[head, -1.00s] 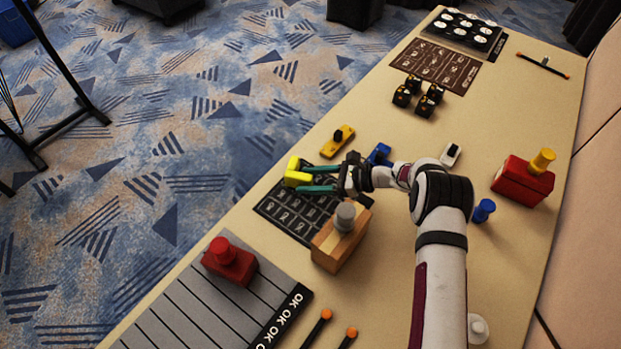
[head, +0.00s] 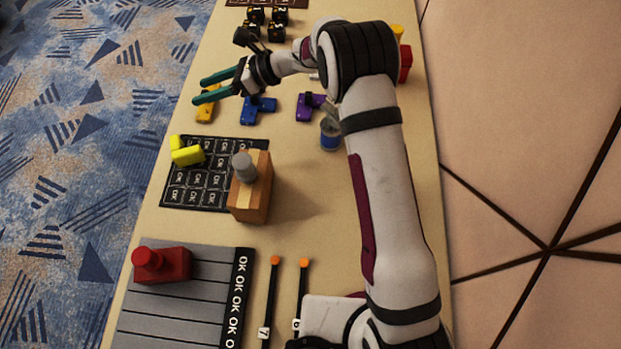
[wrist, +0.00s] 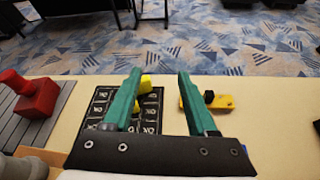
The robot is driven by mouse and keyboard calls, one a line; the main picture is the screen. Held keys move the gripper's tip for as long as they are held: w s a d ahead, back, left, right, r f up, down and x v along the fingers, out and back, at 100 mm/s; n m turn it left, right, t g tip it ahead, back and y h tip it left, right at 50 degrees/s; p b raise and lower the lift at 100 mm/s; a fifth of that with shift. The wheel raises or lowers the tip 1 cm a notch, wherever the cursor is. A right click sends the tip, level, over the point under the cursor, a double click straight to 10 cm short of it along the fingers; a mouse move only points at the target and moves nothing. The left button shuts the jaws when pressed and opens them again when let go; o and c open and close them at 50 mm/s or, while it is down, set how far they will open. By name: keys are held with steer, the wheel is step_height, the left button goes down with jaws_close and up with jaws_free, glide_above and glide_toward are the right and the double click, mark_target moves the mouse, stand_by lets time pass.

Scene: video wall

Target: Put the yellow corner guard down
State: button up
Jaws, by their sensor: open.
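The yellow corner guard (head: 187,152) rests on the upper left part of the black mat with white-marked cells (head: 215,187). In the wrist view the yellow corner guard (wrist: 147,86) shows partly behind my left finger. My gripper (head: 208,88) is open and empty, its two teal fingers apart. It is above the table, beyond the mat and clear of the guard. The fingers also frame the wrist view (wrist: 158,92).
A wooden block with a grey knob (head: 250,190) stands at the mat's right side. A yellow piece with a black knob (wrist: 207,101), a blue piece (head: 258,108) and a purple piece (head: 308,106) lie beyond. A red knobbed block (head: 170,265) sits on a grey striped board (head: 190,310).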

steer(key=w+d+r+m+t+h, duration=0.3)
steer(key=w+d+r+m+t, duration=0.35)
steer(key=m, duration=0.35)
steer(key=w+d+r+m+t+h, duration=0.3)
steer(key=w+d+r+m+t, duration=0.25)
steer(key=d+m, duration=0.35)
steer(key=s+d+r+m+h, duration=0.2)
steer(key=s+d+m+h, duration=0.25)
steer(key=d+m, duration=0.7)
steer(key=s+d+f+m+g+h, duration=0.25)
steer(key=s+d+m, duration=0.25)
steer(key=s+m, duration=0.35)
steer(key=s+d+f+m+g+h, duration=0.1)
steer(key=s+d+m+g+h, duration=0.15)
steer(key=s+d+m, duration=0.45)
steer(key=s+a+f+m+g+y, duration=0.1)
steer(key=s+a+m+g+y, duration=0.1)
steer(key=s+m, duration=0.4)
steer(key=s+a+f+m+g+y, duration=0.1)
steer(key=s+a+m+g, duration=0.3)
steer(key=s, duration=1.3)
steer(key=a+f+m, duration=0.1)
steer(key=m, duration=0.1)
steer(key=shift+a+m+y, duration=0.15)
steer(key=shift+m+y, duration=0.2)
steer(key=shift+m, duration=0.05)
